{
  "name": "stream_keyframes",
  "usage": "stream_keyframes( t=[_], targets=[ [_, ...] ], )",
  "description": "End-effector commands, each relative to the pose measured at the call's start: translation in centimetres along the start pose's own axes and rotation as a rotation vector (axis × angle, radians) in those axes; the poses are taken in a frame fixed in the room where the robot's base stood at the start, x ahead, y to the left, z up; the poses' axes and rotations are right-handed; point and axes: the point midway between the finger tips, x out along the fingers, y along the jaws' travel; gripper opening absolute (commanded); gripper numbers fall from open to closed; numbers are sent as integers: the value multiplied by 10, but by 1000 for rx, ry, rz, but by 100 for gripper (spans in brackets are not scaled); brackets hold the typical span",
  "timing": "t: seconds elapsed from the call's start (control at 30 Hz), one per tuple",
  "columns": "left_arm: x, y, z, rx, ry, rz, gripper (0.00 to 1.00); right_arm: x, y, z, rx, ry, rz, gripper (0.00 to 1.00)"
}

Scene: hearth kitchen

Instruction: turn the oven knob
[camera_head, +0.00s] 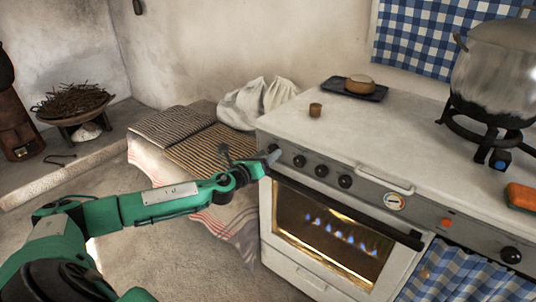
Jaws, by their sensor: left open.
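The white oven (328,287) stands right of centre, with a row of black knobs along its front panel. Three show clearly: one nearest my gripper (299,161), a middle one (321,170) and one further right (345,181). Another dark round shape at the panel's left end is partly hidden by my gripper. My left gripper (270,160) is open at the panel's left end, just left of the clear knobs. I cannot tell whether it touches anything. My right gripper is not in view.
The oven door handle (350,213) runs below the knobs, above a window with flames. A large pot (492,75) stands on the stove. A cloth-covered bench (190,140) lies behind my left arm.

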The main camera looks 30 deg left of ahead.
Motion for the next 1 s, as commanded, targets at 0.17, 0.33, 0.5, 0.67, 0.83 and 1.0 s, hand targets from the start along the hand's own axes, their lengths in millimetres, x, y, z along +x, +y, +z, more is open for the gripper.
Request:
stream_keyframes(
  t=[0.17,0.33,0.5,0.67,0.83,1.0],
  targets=[
    [9,0,0,1,1,-1,57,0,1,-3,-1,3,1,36],
    [10,0,0,1,1,-1,57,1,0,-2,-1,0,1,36],
    [10,0,0,0,1,0,51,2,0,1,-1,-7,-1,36],
    [10,0,0,0,1,0,20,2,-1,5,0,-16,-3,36],
    [10,0,0,-2,1,0,12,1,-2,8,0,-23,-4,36],
    [10,0,0,-30,1,0,12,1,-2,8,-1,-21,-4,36]
  ],
)
